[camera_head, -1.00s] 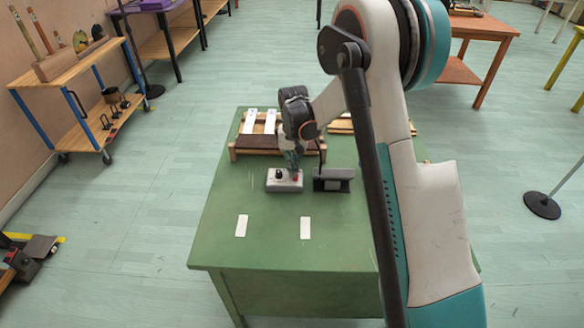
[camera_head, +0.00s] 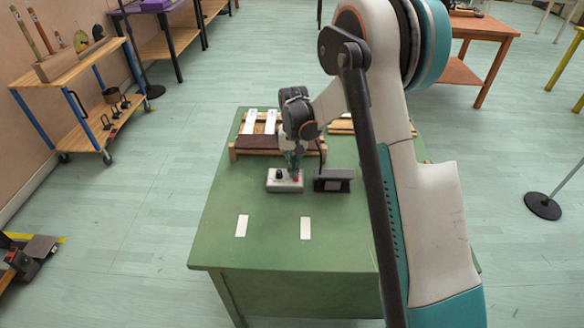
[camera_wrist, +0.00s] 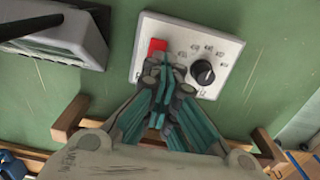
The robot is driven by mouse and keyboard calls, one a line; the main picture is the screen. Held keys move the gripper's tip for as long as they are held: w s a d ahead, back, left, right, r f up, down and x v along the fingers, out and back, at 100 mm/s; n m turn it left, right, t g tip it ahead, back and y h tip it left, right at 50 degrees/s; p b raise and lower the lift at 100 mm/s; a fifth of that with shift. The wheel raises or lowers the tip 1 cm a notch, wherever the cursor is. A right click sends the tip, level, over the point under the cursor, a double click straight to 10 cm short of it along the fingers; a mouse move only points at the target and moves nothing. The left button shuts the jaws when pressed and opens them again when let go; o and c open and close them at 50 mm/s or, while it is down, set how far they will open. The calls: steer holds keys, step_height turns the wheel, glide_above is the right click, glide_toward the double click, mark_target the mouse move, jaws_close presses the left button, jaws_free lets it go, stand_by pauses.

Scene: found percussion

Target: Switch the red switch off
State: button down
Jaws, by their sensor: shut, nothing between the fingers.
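The red switch (camera_wrist: 157,46) sits on a small light-grey control box, beside a black round knob (camera_wrist: 203,72). The box (camera_head: 285,186) lies on the green table. My gripper (camera_wrist: 162,65) is shut and empty, with its fingertips right at the near edge of the red switch in the wrist view. They partly cover the switch, and I cannot tell whether they touch it. In the head view the gripper (camera_head: 295,172) points down over the right side of the box, and only a bit of red shows beside the tips.
A dark stand-like object (camera_head: 333,180) is right of the box. A wooden frame with white bars (camera_head: 260,122) is behind it. Two white cards (camera_head: 241,226) lie on the front of the green table (camera_head: 275,250), which is otherwise clear there.

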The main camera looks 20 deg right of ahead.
steer(key=shift+d+f, duration=0.35)
steer(key=shift+d, duration=0.15)
steer(key=shift+s, duration=0.3)
steer(key=shift+s+a, duration=0.1)
steer(key=shift+r, duration=0.1)
step_height(320, 180, up, 8)
steer(key=shift+w+a+r, duration=0.25)
steer(key=shift+w, duration=0.2)
steer(key=shift+a, duration=0.1)
